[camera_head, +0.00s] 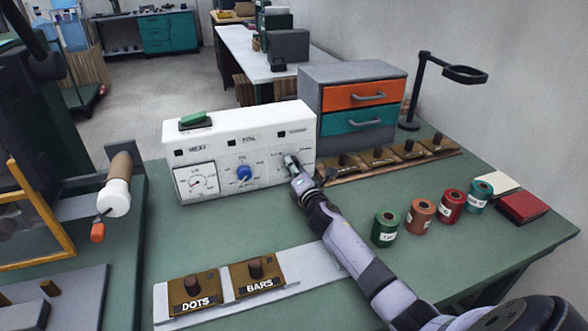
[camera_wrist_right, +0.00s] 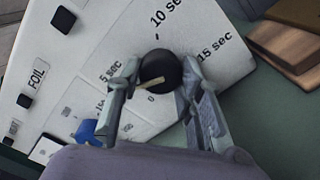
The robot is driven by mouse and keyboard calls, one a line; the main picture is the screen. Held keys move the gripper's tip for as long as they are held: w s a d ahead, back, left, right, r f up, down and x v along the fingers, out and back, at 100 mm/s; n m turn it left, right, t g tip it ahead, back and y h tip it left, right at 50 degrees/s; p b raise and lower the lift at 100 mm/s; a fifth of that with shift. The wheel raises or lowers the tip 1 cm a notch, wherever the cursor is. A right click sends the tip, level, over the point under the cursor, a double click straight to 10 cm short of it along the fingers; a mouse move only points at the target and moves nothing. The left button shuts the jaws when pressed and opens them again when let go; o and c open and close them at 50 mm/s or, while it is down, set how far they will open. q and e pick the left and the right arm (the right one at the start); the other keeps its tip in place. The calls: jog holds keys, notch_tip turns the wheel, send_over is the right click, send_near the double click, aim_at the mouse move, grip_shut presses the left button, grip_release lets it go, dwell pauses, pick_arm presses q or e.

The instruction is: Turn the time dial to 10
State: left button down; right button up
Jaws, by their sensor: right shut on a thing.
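The time dial is a round black knob (camera_wrist_right: 160,68) on the white machine's front panel (camera_head: 245,160). In the right wrist view, labels around it read 5 sec, 10 sec and 15 sec, with a 0 below. A pale strip shows at the knob's lower left, partly by the finger; I cannot tell for certain where the dial points. My right gripper (camera_wrist_right: 160,85) is shut on the knob, one finger on each side. In the head view, the right gripper (camera_head: 290,161) is at the panel's right end and covers most of the dial. My left gripper is not in view.
A blue knob (camera_head: 244,173) and a gauge (camera_head: 197,182) are left of the dial. A drawer cabinet (camera_head: 352,104) stands behind right. Several colored spools (camera_head: 421,214) stand right of my arm. DOTS and BARS blocks (camera_head: 227,283) lie in front. Bench between them and the machine is clear.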

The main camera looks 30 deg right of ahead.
jog(key=m, duration=0.4)
jog(key=shift+m, duration=0.4)
jog(key=m, duration=0.4)
jog(key=shift+r+p, duration=0.1)
jog(key=shift+p, duration=0.2)
jog(key=m+p, duration=0.1)
jog(key=m, duration=0.4)
jog(key=shift+m+p, duration=0.4)
jog(key=shift+m, duration=1.5)
jog(key=o, duration=1.2)
jog(key=shift+c, duration=0.2)
